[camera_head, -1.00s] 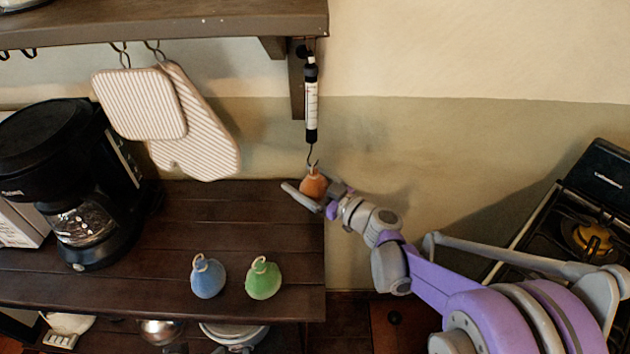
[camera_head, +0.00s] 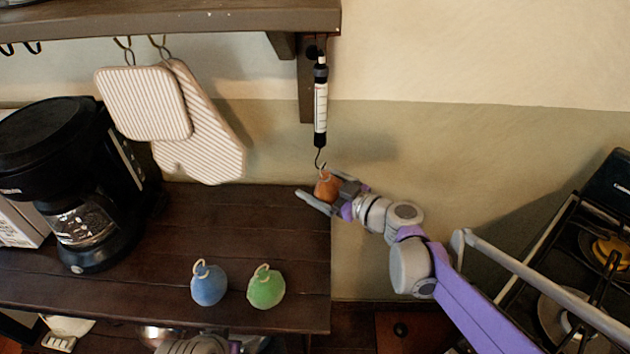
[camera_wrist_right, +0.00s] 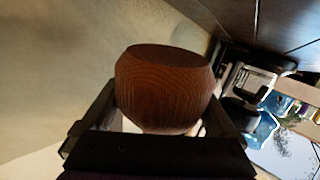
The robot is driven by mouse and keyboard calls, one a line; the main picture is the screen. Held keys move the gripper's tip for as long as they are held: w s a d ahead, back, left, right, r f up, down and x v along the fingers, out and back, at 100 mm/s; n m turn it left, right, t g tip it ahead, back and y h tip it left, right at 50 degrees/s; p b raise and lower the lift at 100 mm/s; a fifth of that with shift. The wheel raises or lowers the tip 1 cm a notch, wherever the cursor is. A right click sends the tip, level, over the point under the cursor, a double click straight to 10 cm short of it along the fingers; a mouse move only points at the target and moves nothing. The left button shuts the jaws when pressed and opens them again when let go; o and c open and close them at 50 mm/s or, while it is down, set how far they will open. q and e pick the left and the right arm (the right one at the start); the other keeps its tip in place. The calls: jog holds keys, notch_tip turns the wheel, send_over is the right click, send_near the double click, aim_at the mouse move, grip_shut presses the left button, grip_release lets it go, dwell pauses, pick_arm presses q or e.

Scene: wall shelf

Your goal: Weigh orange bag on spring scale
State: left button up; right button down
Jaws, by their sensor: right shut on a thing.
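The orange bag (camera_head: 326,188) is held between the fingers of my right gripper (camera_head: 318,184), just below the spring scale. Its loop is close to the scale's hook (camera_head: 319,163); I cannot tell whether the hook is through it. The spring scale (camera_head: 321,105) hangs upright from the shelf bracket. In the right wrist view the bag (camera_wrist_right: 165,90) fills the space between the two fingers (camera_wrist_right: 158,120). A blue bag (camera_head: 208,285) and a green bag (camera_head: 266,288) stand upright on the wooden counter. My left gripper is not clearly seen.
The wooden counter (camera_head: 230,235) is clear behind the two bags. A black coffee maker (camera_head: 65,150) stands at left. Striped oven mitts (camera_head: 205,140) hang under the wall shelf (camera_head: 200,18). A stove (camera_head: 545,265) is at right.

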aim_at(338, 181)
jog(key=shift+d+r+n+g+h+p, duration=0.1)
jog(key=shift+d+n+g+h+p, duration=0.4)
jog(key=shift+d+n+h, duration=0.3)
jog(key=shift+d+r, duration=0.35)
jog(key=shift+r, duration=0.15)
jog(key=shift+d+p, duration=0.45)
jog(key=shift+d, duration=0.65)
jog(key=shift+d+p, duration=0.35)
jog(key=shift+d, duration=1.65)
jog(key=shift+d, duration=0.1)
